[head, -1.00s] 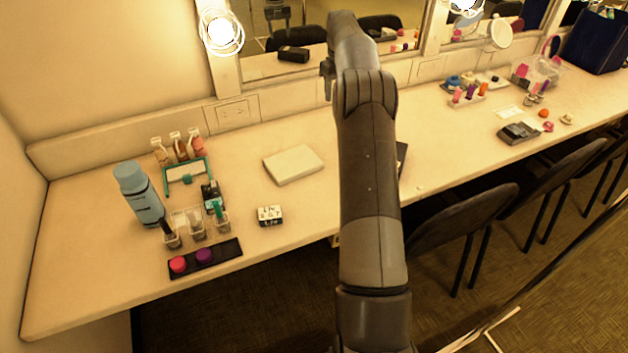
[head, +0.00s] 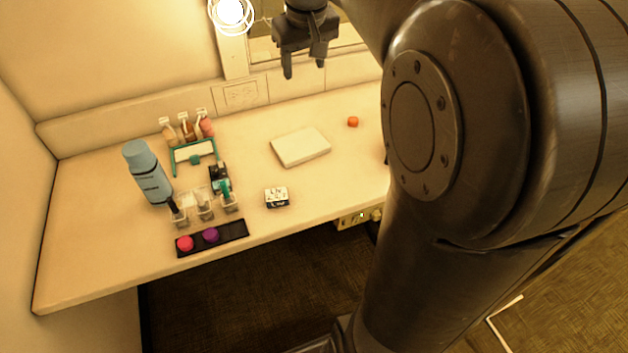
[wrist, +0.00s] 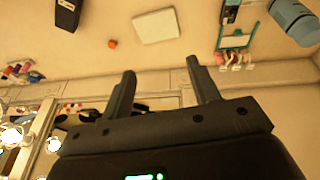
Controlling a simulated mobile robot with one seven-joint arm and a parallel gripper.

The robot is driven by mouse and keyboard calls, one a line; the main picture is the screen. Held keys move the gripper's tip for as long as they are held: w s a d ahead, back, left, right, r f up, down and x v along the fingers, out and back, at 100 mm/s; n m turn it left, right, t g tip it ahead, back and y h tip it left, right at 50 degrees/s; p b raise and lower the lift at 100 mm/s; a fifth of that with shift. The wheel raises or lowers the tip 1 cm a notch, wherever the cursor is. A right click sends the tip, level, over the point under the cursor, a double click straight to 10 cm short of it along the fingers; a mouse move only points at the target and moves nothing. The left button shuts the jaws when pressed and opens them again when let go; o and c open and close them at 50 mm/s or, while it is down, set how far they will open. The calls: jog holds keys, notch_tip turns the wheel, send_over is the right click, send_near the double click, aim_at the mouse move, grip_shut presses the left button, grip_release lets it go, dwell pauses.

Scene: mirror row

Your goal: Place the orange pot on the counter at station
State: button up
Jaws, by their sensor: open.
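A small orange pot (head: 353,121) stands on the pale counter (head: 330,195), to the right of a flat white box. It also shows in the wrist view (wrist: 112,44), apart from my fingers. My gripper (head: 304,70) is open and empty, raised in front of the mirror wall near the back of the counter. In the wrist view my two fingers (wrist: 161,68) are spread with nothing between them. My arm hides the right part of the counter in the head view. No station label is readable.
The white box (head: 300,147) lies mid-counter. A blue bottle (head: 148,173), a teal-framed stand (head: 193,152), small bottles (head: 187,129) and a black tray (head: 212,238) crowd the left. A small lettered block (head: 276,197) sits near the front edge. Bare counter surrounds the pot.

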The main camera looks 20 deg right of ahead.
jog(key=s+a+f, duration=0.2)
jog(key=s, duration=0.5)
jog(key=s+a+f+t, duration=0.1)
jog(key=s+a+f, duration=0.2)
jog(key=s, duration=0.5)
jog(key=s+a+f+m+t, duration=0.1)
jog(key=s+a+f, duration=0.1)
jog(key=s, duration=0.6)
jog(key=shift+a+f+y, duration=0.15)
jog(key=shift+f+y, duration=0.25)
jog(key=shift+f, duration=0.3)
